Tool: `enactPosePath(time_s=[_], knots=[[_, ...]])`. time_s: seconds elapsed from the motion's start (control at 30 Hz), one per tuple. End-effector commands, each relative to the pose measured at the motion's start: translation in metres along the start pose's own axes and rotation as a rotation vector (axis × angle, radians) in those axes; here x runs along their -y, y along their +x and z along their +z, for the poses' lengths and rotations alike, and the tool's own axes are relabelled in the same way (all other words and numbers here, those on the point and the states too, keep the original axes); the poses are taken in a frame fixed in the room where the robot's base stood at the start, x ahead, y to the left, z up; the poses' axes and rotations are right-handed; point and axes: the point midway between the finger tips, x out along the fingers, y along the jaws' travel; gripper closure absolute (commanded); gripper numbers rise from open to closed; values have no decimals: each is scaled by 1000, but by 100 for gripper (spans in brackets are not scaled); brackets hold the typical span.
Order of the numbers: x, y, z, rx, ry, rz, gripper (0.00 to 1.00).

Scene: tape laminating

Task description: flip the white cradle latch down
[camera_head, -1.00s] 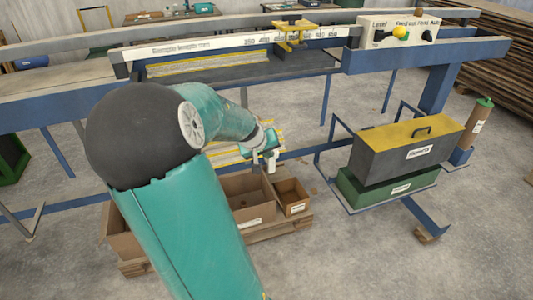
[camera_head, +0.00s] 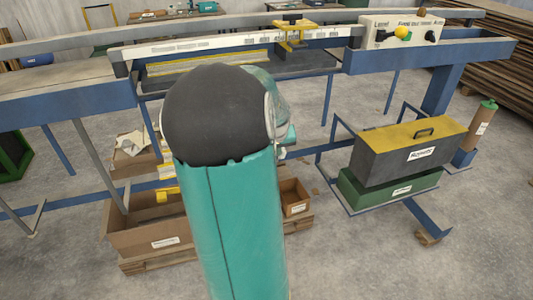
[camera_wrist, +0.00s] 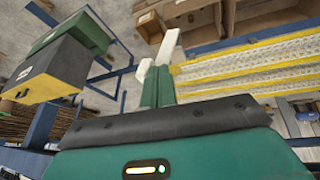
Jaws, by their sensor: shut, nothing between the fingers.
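My gripper (camera_wrist: 160,60) shows in the wrist view as green fingers with white tips, shut and empty. The tips are close to the left end of a stack of yellow-edged strips (camera_wrist: 250,65); I cannot tell whether they touch. In the head view my arm hides the gripper. I cannot make out the white cradle latch in either view.
A blue-framed bench (camera_head: 70,115) with a ruler and a yellow clamp (camera_head: 291,35) spans the back. Cardboard boxes (camera_head: 150,236) stand on a pallet below. A dark case with a yellow lid (camera_head: 390,160) sits on a green box at right. Bare floor lies at front right.

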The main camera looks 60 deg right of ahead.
Motion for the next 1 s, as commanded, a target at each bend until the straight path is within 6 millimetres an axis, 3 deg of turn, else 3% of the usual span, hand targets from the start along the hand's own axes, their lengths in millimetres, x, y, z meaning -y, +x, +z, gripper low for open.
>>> enactPosePath(time_s=[0.57, 1.0], knots=[[-34, 14, -1, 67, 131, -302, 100], [-71, 45, 4, 146, 280, -659, 100]])
